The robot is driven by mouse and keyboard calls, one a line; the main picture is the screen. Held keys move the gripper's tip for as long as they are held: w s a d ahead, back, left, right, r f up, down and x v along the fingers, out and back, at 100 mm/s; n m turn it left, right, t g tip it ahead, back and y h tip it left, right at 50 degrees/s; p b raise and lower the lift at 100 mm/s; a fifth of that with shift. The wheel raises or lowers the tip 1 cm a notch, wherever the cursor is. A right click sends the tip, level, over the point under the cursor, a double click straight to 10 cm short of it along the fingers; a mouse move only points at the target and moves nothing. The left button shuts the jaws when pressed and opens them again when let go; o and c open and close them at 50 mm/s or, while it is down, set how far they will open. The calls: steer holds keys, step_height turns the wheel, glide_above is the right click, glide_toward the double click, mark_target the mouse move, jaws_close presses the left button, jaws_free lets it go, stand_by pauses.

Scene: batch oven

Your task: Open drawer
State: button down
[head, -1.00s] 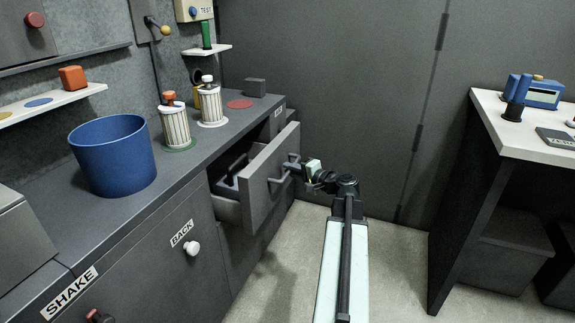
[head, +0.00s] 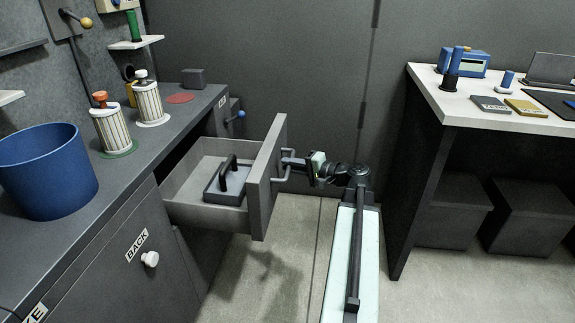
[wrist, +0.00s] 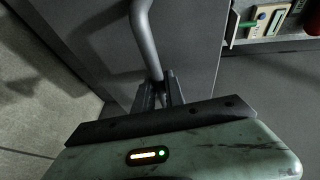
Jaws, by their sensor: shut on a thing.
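The grey drawer (head: 262,190) stands well out from the counter in the head view. Inside it lies a grey tray-like thing with a black handle (head: 228,176). The drawer's bar handle (head: 296,165) is on its front face. My gripper (head: 290,163) is at that handle, on the right of the drawer front. In the wrist view my gripper (wrist: 160,92) is shut on the bar handle (wrist: 145,45), with the bar passing between the fingers. The fingertips are partly hidden in the head view.
A blue bin (head: 48,172) and two striped canisters (head: 113,132) stand on the counter. A white-topped table (head: 440,95) is on the right, with dark boxes (head: 455,210) beneath it. Bare floor (head: 290,270) lies below the drawer.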

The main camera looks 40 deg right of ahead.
steer(key=shift+w+r, duration=0.1)
steer(key=shift+w, duration=0.05)
steer(key=c, duration=1.4)
jaws_free()
steer(key=shift+a, duration=0.15)
steer(key=p+v, duration=0.1)
steer(key=v, duration=0.6)
steer(key=shift+s, duration=0.35)
